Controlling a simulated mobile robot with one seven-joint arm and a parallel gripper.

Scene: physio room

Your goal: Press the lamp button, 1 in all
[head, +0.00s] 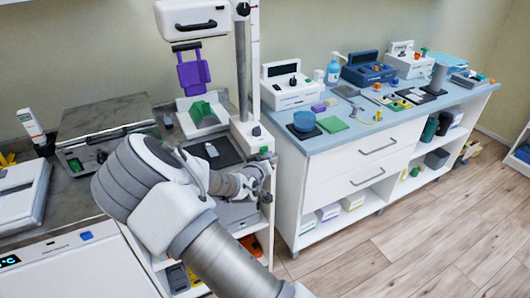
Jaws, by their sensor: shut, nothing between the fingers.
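A white column-mounted device (193,18) stands at the centre left, with its head raised over a tray that holds a green block. I cannot tell whether this is the lamp button. My gripper (264,176) is shut and empty, below and slightly right of that green part and apart from it in the picture. A small green part shows beside the gripper; I cannot tell what it belongs to. My arm covers part of the bench front.
A grey metal box (112,145) with a green button stands at the left. A purple bracket (193,74) hangs under the white head. The blue-topped cabinet (376,128) at right carries several devices and small items. The wooden floor (420,235) in front is clear.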

